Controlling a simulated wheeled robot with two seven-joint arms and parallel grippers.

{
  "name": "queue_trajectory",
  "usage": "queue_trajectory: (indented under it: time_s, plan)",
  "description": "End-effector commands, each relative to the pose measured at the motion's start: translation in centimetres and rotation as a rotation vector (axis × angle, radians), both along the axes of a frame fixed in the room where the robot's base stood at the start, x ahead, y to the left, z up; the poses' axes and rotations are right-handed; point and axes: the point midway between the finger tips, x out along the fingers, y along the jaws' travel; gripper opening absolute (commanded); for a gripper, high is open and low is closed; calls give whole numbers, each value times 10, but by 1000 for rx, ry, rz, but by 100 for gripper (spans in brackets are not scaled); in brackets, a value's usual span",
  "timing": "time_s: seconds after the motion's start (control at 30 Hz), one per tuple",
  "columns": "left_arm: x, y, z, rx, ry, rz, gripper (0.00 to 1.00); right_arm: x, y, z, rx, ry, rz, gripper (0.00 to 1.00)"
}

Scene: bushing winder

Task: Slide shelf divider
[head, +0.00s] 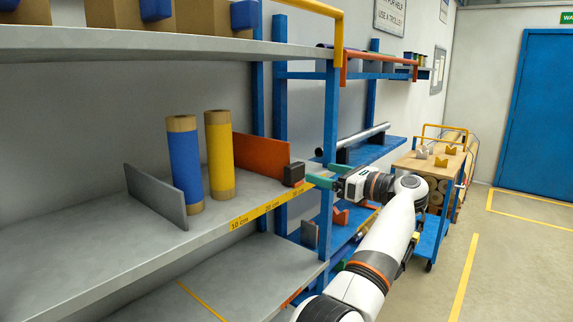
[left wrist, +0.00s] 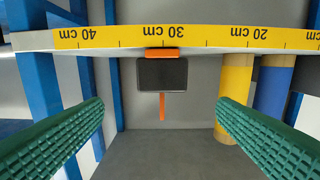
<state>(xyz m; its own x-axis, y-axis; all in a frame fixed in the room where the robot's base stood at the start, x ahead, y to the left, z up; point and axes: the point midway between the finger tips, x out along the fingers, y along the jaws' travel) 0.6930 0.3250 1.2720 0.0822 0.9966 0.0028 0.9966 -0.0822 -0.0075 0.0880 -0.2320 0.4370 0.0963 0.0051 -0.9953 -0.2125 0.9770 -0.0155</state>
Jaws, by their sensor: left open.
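The orange shelf divider (head: 262,153) stands upright on the grey shelf, right of the yellow roll. Its black front block (head: 293,174) sits at the shelf's front edge. In the left wrist view the block (left wrist: 162,74) lies centred between my fingers, beyond their tips, and the orange panel (left wrist: 162,108) shows edge-on. The divider is near the 30 cm mark of the yellow scale (left wrist: 190,37), slightly toward 40 cm. My left gripper (head: 325,175) is open, with green fingers pointing at the block and nothing visible between them. My right gripper is not in view.
A blue roll (head: 185,165) and a yellow roll (head: 219,155) stand between the orange divider and a grey divider (head: 155,195). A blue post (head: 328,150) rises at the shelf's right end. An upper shelf (head: 150,43) hangs above. The shelf's front left is clear.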

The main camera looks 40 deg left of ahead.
Motion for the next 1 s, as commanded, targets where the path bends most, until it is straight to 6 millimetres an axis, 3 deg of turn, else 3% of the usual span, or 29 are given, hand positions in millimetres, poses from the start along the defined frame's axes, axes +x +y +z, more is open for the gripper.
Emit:
queue_trajectory:
  time_s: [0.17,0.6,0.8,1.0]
  plan:
    - [0,17,4,-10,-9,7,81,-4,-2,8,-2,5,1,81]
    - [7,100,4,-4,-5,6,81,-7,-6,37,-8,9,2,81]
    - [8,117,2,-4,-6,4,81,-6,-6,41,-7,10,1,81]
    - [9,119,1,-6,-7,3,81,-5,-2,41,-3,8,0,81]
